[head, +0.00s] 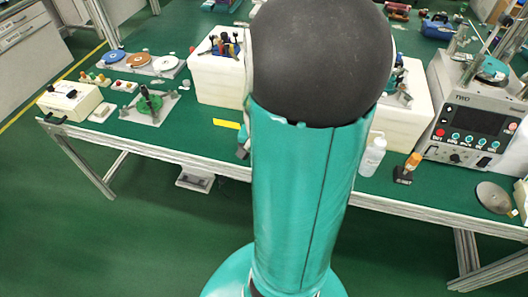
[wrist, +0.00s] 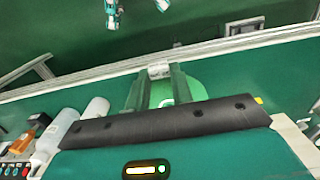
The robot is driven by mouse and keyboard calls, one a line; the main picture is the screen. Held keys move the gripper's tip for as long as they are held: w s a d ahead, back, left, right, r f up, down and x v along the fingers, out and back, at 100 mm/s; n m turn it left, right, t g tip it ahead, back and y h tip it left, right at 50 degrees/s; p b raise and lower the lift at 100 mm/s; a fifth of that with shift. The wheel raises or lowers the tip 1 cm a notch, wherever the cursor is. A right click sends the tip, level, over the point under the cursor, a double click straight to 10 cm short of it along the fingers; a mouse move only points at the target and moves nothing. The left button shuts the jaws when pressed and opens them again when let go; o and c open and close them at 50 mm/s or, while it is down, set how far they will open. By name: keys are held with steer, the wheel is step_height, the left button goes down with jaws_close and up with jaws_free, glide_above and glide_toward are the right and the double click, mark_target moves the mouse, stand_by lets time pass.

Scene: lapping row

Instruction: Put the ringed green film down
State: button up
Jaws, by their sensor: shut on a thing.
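My gripper (wrist: 158,78) shows in the wrist view, its two dark green fingers shut on a small whitish piece (wrist: 159,71) at their tips. A light green round sheet, the ringed green film (wrist: 190,87), spreads behind and to the right of the fingers. The whitish piece appears to belong to it, but I cannot be sure. The black bar of my gripper hides the film's near part. The film is over the green bench top near its front edge; I cannot tell whether it touches. In the head view my arm hides the film and most of my gripper.
White bins (head: 218,80) flank my arm. A bottle (head: 373,157) and a lapping machine (head: 470,120) stand right.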

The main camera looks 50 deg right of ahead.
steer(key=w+d+f, duration=0.1)
steer(key=d+f, duration=0.3)
steer(key=w+d+f, duration=0.1)
steer(key=d+f, duration=0.1)
steer(key=shift+w+d, duration=0.35)
steer(key=shift+d, duration=0.05)
steer(key=shift+w+d+f, duration=0.2)
steer(key=shift+d+f, duration=0.35)
steer(key=shift+f, duration=0.2)
steer(key=shift+d+f, duration=0.1)
steer(key=shift+f, duration=1.45)
steer(key=shift+f, duration=0.15)
steer(key=o, duration=0.9)
steer(key=shift+o, duration=0.2)
